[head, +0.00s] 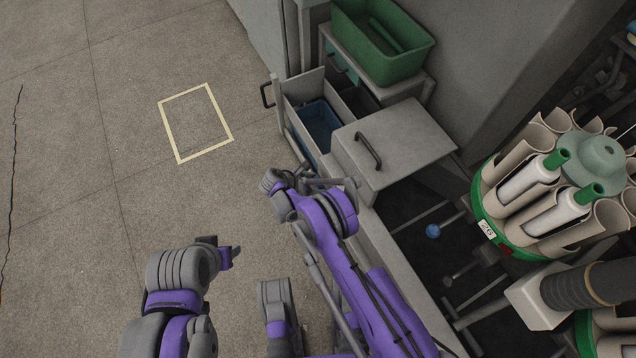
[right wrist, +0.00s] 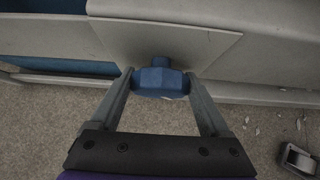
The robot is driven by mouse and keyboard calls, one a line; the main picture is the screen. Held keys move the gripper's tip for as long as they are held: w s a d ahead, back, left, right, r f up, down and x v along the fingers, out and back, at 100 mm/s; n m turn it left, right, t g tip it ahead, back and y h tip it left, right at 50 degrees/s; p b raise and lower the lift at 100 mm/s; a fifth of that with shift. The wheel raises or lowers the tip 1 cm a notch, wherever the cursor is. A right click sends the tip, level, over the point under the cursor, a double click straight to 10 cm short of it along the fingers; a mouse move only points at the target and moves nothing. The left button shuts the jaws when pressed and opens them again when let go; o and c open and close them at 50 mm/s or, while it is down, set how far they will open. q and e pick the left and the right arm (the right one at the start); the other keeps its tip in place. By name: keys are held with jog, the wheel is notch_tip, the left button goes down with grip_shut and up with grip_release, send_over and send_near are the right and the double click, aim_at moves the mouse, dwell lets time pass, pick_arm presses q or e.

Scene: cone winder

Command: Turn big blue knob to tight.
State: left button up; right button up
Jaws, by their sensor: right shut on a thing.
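The big blue knob (right wrist: 160,79) is faceted and sits on a short blue stem at the lower edge of a grey panel (right wrist: 200,42) in the right wrist view. My right gripper (right wrist: 160,86) is shut on it, one finger on each side. No tight mark or pointer is visible on the knob. In the head view my right gripper (head: 340,183) is beside the machine's front, and my own arm and gripper hide the knob. My left gripper (head: 232,254) is over the floor, away from the machine; its jaws are too unclear to read.
The grey cabinet (head: 400,135) has an open drawer with a blue bin (head: 318,124); a green bin (head: 385,50) stands behind. A carousel of bobbins (head: 540,190) is at right. Pale scraps and a grey caster (right wrist: 299,160) are on the floor.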

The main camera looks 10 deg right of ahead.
jog(key=shift+c, duration=0.5)
jog(key=shift+s+m+t+y, duration=0.1)
jog(key=shift+m+t+y, duration=0.3)
jog(key=shift+t, duration=0.6)
jog(key=m+t+y, duration=0.1)
jog(key=m+t, duration=0.2)
jog(key=t, duration=0.1)
jog(key=shift+s+f+t, duration=0.1)
jog(key=shift+t, duration=0.2)
jog(key=o, duration=1.2)
